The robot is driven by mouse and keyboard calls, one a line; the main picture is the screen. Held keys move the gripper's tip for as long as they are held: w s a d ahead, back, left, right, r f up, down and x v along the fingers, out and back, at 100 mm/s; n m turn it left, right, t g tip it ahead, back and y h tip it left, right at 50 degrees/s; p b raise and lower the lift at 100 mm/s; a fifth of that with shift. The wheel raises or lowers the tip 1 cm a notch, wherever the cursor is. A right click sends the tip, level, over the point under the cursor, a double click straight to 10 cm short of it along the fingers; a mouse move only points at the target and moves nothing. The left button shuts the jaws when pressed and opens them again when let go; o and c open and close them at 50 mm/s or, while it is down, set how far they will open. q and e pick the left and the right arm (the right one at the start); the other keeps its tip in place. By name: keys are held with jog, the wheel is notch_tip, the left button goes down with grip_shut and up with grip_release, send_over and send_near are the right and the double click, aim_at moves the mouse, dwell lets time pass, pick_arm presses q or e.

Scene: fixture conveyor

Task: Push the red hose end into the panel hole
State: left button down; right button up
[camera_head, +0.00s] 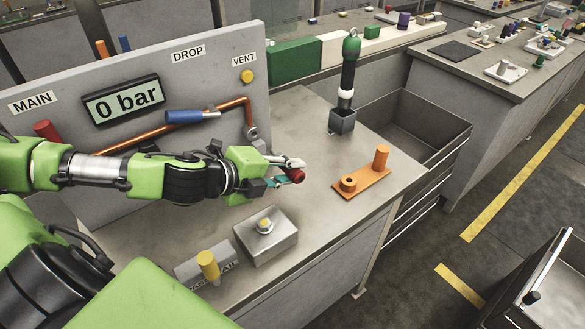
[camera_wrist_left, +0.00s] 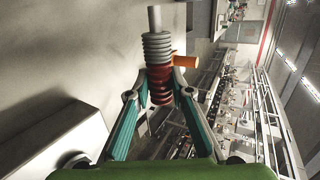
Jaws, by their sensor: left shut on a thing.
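My left gripper (camera_head: 284,173) is in front of the upright grey panel (camera_head: 150,68), above the bench. It is shut on the red hose end (camera_head: 298,175), mostly hidden in this view. In the left wrist view the red ribbed part of the hose end (camera_wrist_left: 160,84) sits between the two teal-sided fingers (camera_wrist_left: 157,94), with a grey ribbed section and plain grey tip pointing away from the palm. I cannot make out the panel hole; my left arm covers part of the panel. My right gripper is not in view.
A metal block (camera_head: 266,236) and a yellow-knobbed block (camera_head: 207,265) stand nearer. A copper pipe with a blue handle (camera_head: 186,117) protrudes from the panel.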

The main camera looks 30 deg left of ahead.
aim_at(272, 153)
pick_arm(q)
jog(key=shift+a, duration=0.1)
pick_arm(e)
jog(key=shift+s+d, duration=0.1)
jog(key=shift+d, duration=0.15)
pick_arm(q)
jog(key=shift+w+a, duration=0.35)
jog(key=shift+a, duration=0.55)
jog(key=shift+w+a, duration=0.3)
jog(key=shift+a, duration=0.5)
jog(key=shift+w+a, duration=0.35)
jog(key=shift+a, duration=0.4)
jog(key=shift+w+a, duration=0.3)
jog(key=shift+a, duration=0.5)
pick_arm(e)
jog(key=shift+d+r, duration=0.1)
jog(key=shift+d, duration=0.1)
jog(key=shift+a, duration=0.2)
pick_arm(q)
jog(key=shift+w+a, duration=0.1)
jog(key=shift+a, duration=0.05)
jog(key=shift+w+a+p, duration=0.2)
jog(key=shift+a, duration=0.3)
jog(key=shift+w+a+p, duration=0.15)
jog(key=shift+a+p, duration=0.05)
jog(key=shift+a, duration=0.25)
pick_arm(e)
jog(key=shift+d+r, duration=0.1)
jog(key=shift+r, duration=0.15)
